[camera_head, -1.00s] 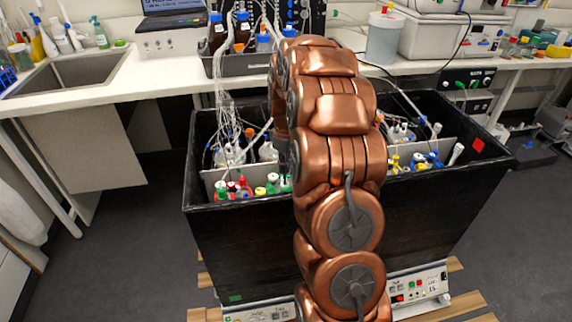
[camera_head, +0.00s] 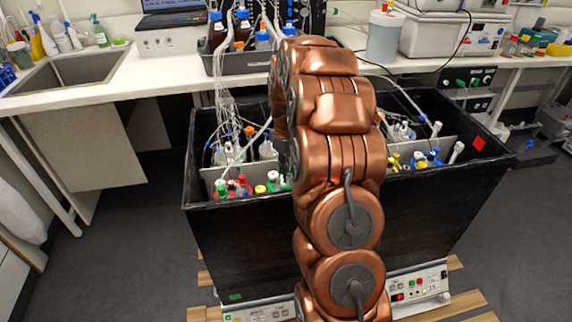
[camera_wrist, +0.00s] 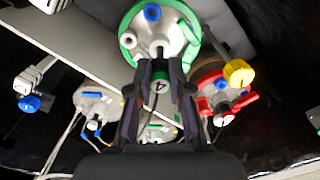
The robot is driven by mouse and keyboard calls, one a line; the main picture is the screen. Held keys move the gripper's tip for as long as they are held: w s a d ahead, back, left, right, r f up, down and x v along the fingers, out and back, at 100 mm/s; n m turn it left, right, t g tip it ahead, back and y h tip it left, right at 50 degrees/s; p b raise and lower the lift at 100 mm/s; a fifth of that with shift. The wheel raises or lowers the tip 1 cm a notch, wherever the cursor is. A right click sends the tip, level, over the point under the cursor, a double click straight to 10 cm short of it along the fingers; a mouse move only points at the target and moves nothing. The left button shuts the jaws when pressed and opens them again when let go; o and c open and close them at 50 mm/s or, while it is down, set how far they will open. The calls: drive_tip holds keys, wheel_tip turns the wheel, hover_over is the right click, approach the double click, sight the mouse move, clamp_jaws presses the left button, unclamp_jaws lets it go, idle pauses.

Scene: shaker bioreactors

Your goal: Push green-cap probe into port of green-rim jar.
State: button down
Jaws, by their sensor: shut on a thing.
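In the wrist view the green-rim jar (camera_wrist: 125,21) is at the top middle, seen from above. Its pale lid carries a blue cap and white port fittings. My gripper (camera_wrist: 159,84) is shut on the green-cap probe (camera_wrist: 160,73), whose dark body carries a "4" mark. The probe lies at the near edge of the jar's lid in this view. Its tip is hidden, so I cannot tell whether it is in a port. In the head view my arm hides the gripper and the probe.
A red-rim jar (camera_wrist: 207,76) with yellow and red caps stands close on the right in the wrist view. Another jar (camera_wrist: 96,99) stands at the left, beside a pale divider (camera_wrist: 70,35). The black shaker box (camera_head: 240,245) surrounds the jars; tubes and cables hang inside.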

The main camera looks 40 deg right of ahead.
drive_tip(key=shift+f+b, duration=0.9)
drive_tip(key=shift+f, duration=1.3)
idle(2.8)
drive_tip(key=c, duration=1)
unclamp_jaws()
wheel_tip(320, 180, up, 11)
drive_tip(key=shift+r, duration=0.55)
